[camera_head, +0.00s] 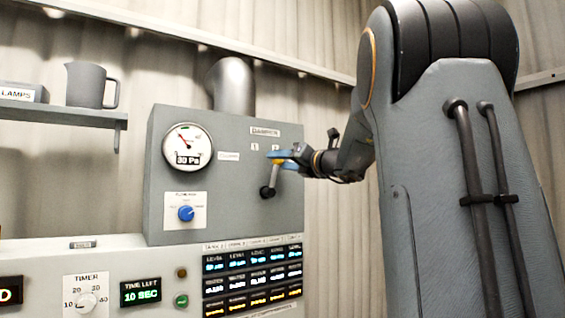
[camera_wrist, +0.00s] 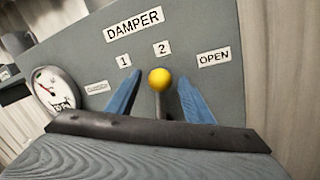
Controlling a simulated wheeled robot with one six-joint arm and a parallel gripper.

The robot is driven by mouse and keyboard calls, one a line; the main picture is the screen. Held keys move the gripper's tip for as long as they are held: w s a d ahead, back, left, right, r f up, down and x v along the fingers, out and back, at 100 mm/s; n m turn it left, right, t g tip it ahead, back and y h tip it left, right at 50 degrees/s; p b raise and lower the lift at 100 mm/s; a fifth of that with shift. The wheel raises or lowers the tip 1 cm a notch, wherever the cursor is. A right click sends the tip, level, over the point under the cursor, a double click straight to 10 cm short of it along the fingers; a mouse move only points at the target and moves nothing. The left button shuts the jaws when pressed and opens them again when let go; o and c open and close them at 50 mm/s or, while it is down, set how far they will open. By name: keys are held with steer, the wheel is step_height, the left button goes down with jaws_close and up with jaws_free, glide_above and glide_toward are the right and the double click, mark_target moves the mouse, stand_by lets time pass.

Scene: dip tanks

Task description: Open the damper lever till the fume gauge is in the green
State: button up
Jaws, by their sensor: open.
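The damper lever (camera_wrist: 160,79) has a yellow knob and a dark stem. In the wrist view it stands near the mark 2, between mark 1 and the OPEN label (camera_wrist: 214,57). My gripper (camera_wrist: 160,90) is open, with one blue finger on each side of the knob. In the head view my gripper (camera_head: 284,157) is at the lever, whose dark pivot (camera_head: 267,191) shows below and whose knob is partly hidden. The round fume gauge (camera_head: 187,147) reads 30 Pa, its needle pointing to the upper left at a red part of the scale. It also shows in the wrist view (camera_wrist: 56,93).
The grey damper box (camera_head: 225,215) carries a blue knob (camera_head: 186,213) below the gauge. A lower panel (camera_head: 140,300) holds a timer dial (camera_head: 86,301) and lit displays (camera_head: 252,275). A shelf (camera_head: 60,112) with a grey jug (camera_head: 88,85) is at the left.

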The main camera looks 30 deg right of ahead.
steer(key=b+v, duration=0.2)
steer(key=v, duration=0.5)
steer(key=shift+s, duration=0.35)
steer(key=shift+d, duration=0.1)
steer(key=s+a+f+n+g, duration=0.1)
steer(key=a+f+n+g, duration=0.5)
steer(key=f, duration=0.6)
steer(key=s+a+f+n+g, duration=0.2)
steer(key=a+f+n, duration=0.2)
steer(key=a+f, duration=0.55)
steer(key=s+a+f+n+g, duration=0.1)
steer(key=a+f+n+g, duration=0.4)
steer(key=f, duration=1)
steer(key=s+a+f+n+g+h, duration=0.2)
steer(key=s+a+f+n, duration=0.1)
steer(key=s+f+n, duration=0.7)
steer(key=s+a+f+n+g+h, duration=0.2)
steer(key=s+a+f+n, duration=0.1)
steer(key=s+f+n, duration=0.7)
steer(key=shift+s+a+f+n+g, duration=0.4)
steer(key=shift+f+n, duration=0.3)
steer(key=shift+n, duration=1.3)
steer(key=shift+w, duration=0.1)
